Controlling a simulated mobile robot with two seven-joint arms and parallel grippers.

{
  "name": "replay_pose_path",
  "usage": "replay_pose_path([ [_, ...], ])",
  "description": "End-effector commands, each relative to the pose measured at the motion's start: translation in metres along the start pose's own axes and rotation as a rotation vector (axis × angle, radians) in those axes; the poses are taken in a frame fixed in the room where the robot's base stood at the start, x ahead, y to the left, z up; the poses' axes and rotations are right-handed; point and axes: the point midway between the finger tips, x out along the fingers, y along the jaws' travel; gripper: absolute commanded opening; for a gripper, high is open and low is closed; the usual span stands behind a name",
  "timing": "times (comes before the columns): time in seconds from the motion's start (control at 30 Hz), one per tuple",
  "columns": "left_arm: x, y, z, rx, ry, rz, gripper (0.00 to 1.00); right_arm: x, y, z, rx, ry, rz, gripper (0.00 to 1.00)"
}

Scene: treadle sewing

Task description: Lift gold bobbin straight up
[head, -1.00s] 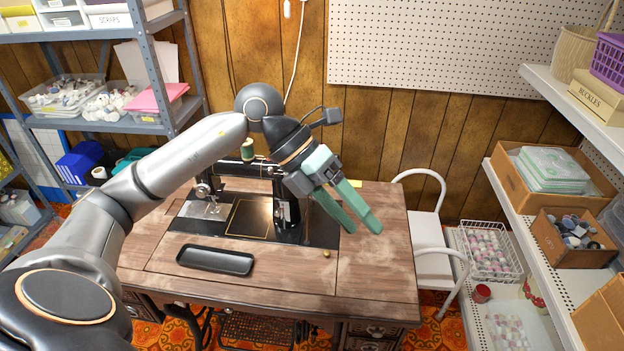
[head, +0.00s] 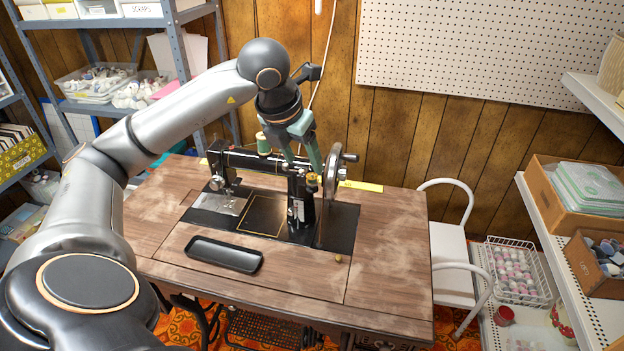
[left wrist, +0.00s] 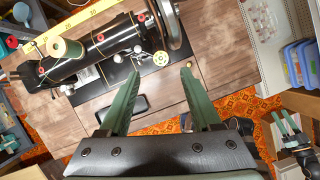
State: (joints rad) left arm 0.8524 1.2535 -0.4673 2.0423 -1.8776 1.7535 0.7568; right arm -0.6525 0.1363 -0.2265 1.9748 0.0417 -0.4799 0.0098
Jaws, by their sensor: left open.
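A small gold bobbin (head: 313,183) stands at the right end of the black sewing machine (head: 262,163), beside its handwheel (head: 334,178). The bobbin also shows in the left wrist view (left wrist: 161,58), a little beyond and between my fingertips. My left gripper (head: 304,163) is open and empty, its green fingers pointing down just above the bobbin. In the head view the fingers partly cover the machine behind them. My right gripper (left wrist: 286,122) shows small at the lower right of the left wrist view, with its fingers apart. It is out of the head view.
A black tray (head: 224,255) lies on the wooden table (head: 330,295). A small gold piece (head: 338,259) lies to its right. A green spool (head: 264,144) stands on the machine. A yellow ruler (head: 360,186) lies behind it. A white chair (head: 450,245) is at the right.

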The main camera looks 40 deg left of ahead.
Motion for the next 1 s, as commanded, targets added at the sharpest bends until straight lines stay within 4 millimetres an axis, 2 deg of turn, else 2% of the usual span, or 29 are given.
replay_pose_path([
  [0.3, 0.044, -0.002, 0.002, 0.0, 0.005, -0.002, 0.65, 0.001, 0.0, -0.001, -0.003, 0.003, -0.001, 0.5],
  [0.4, 0.05, -0.001, 0.002, 0.001, 0.003, -0.001, 0.65, 0.002, 0.0, -0.001, -0.003, 0.004, -0.001, 0.5],
  [0.63, 0.051, -0.002, 0.003, 0.001, 0.002, -0.001, 0.65, 0.002, 0.0, -0.001, -0.004, 0.003, -0.001, 0.5],
  [1.0, 0.05, -0.001, 0.003, 0.001, 0.002, -0.001, 0.23, 0.002, 0.0, -0.001, -0.004, 0.003, -0.001, 0.5],
])
